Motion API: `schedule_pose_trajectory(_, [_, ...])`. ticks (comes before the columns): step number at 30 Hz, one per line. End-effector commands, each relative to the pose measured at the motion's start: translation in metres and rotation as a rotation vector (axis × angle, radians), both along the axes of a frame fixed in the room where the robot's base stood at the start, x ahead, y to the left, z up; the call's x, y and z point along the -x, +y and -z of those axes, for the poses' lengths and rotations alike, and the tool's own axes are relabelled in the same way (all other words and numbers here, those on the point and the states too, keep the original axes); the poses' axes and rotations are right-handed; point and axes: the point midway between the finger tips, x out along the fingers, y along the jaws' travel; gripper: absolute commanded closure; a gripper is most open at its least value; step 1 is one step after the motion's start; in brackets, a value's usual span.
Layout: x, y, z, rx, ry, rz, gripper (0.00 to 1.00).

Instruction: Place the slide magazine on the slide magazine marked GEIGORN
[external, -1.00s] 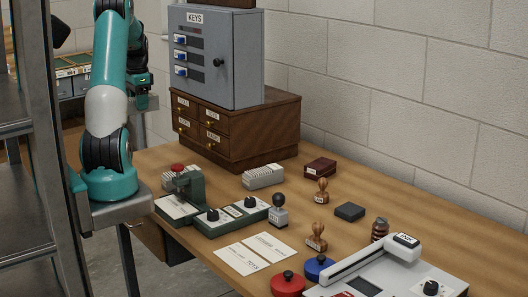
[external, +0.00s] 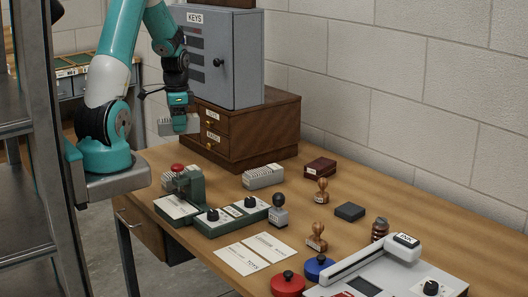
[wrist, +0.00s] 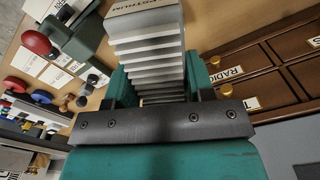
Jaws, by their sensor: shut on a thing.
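A pale grey, ribbed slide magazine (wrist: 146,42) is between the jaws of my gripper (wrist: 160,82) in the wrist view. Lettering on its far end is only partly readable. In the external view, my gripper (external: 180,122) holds this magazine (external: 165,127) in the air in front of the wooden drawer cabinet, above the table's far left end. Another pale ribbed slide magazine (external: 263,176) rests on the table, to the right of and below my gripper. Its label is too small to read, so I cannot tell whether it says GEIGORN.
The drawer cabinet (external: 240,136) with the grey key cabinet (external: 222,60) on it stands close behind my gripper. A green press (external: 187,184), stamps, cards (external: 255,252), a dark red box (external: 320,167) and a scale-like device (external: 375,275) occupy the table.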

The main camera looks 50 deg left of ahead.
Motion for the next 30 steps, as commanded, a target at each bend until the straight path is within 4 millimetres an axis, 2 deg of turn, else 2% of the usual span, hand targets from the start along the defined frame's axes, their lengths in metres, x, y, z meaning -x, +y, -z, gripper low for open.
schedule_pose_trajectory(1, [0.001, -0.001, 0.017, 0.005, 0.007, 0.000, 0.79])
schedule_pose_trajectory(3, [0.001, -0.001, 0.036, 0.005, 0.007, -0.001, 0.79])
schedule_pose_trajectory(9, [0.001, 0.000, 0.074, 0.001, 0.002, -0.001, 0.79])
schedule_pose_trajectory(14, [0.000, 0.000, 0.087, 0.001, 0.001, -0.001, 0.79])
schedule_pose_trajectory(21, [0.000, 0.000, 0.118, 0.001, 0.001, -0.001, 0.79])
schedule_pose_trajectory(30, [0.000, 0.001, 0.120, -0.001, -0.001, -0.001, 0.79])
